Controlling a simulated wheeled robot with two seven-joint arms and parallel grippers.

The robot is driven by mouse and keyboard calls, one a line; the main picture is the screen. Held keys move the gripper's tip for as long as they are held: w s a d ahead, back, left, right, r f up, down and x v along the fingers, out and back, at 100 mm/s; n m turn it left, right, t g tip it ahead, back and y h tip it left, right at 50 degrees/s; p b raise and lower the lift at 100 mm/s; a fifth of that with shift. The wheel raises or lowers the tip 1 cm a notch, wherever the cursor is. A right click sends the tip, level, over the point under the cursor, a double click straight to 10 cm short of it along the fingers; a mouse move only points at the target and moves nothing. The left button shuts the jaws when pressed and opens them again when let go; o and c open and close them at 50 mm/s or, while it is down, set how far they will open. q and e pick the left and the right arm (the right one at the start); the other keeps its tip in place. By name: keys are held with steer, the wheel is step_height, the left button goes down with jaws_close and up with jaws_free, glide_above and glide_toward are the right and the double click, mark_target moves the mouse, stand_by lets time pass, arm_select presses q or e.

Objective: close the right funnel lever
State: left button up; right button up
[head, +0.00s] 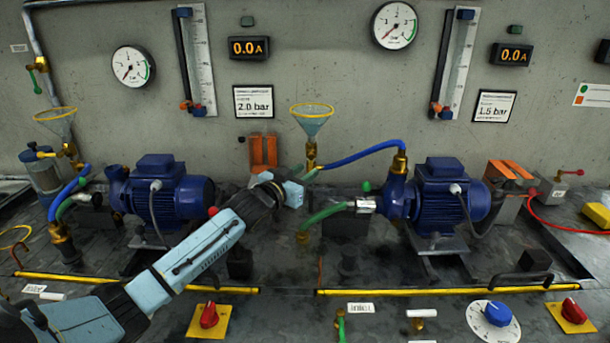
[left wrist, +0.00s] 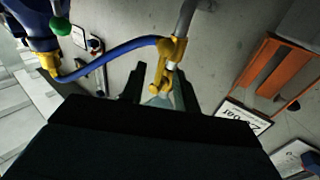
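The right funnel (head: 312,118) is clear with a yellow rim and stands on a brass valve (head: 311,152) at the left end of a blue hose. In the left wrist view, the brass valve (left wrist: 172,50) has a yellow lever (left wrist: 160,80) pointing toward my left gripper (left wrist: 158,86). The two dark fingers are apart, one on each side of the lever, with visible gaps. In the head view, my left gripper (head: 300,176) is just below the valve, and its fingertips are hard to make out. My right gripper is in neither view.
The blue hose (head: 360,154) runs from the valve to the right pump (head: 440,195). The left pump (head: 160,195) stands beside my left arm. An orange bracket (head: 263,152) is on the wall behind.

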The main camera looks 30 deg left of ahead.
arm_select(q)
steer(key=shift+w, duration=0.5)
jaws_close()
